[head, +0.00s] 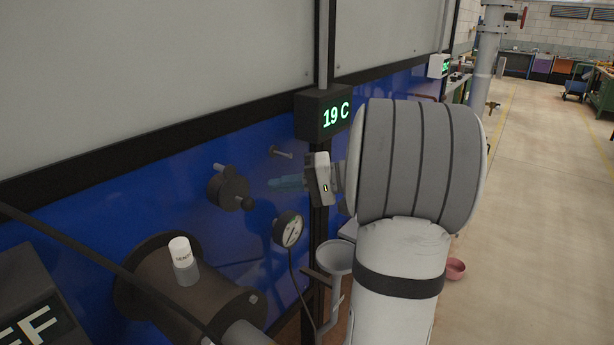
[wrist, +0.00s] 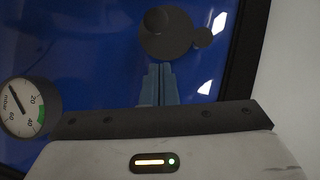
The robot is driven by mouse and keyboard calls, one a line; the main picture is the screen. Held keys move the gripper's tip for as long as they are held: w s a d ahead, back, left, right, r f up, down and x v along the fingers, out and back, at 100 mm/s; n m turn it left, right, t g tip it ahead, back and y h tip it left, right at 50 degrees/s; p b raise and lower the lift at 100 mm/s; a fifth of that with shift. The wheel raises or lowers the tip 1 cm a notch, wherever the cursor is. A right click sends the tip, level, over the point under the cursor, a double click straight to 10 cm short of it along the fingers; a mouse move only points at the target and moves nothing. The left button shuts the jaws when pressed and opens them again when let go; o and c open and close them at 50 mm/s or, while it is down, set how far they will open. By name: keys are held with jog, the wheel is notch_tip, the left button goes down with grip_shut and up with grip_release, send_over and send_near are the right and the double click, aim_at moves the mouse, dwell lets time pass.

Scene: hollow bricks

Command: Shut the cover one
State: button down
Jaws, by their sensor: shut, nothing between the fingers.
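A dark round fitting (head: 228,188) with a small ball knob (head: 248,203) stands out from the blue panel; I take it to be the cover. It also shows in the wrist view (wrist: 168,32), with its knob on the right side. My gripper (head: 272,184) is shut and empty, its blue-grey fingers pointing at the panel just right of the fitting in the head view. In the wrist view the fingertips (wrist: 160,67) lie just below the fitting. I cannot tell whether they touch it, nor whether the cover is open.
A pressure gauge (head: 289,230) with a cable hangs below my gripper. A display reading 19 C (head: 323,115) is above it. A grey funnel (head: 335,256) stands below.

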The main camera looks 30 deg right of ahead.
jog(key=a, duration=0.2)
jog(key=s+a+f, duration=0.1)
jog(key=shift+a, duration=0.1)
jog(key=shift+s+a+f+m+y+b, duration=0.2)
jog(key=shift+a+f+m+y+b, duration=0.25)
jog(key=shift+a+m, duration=0.15)
jog(key=shift+d, duration=0.15)
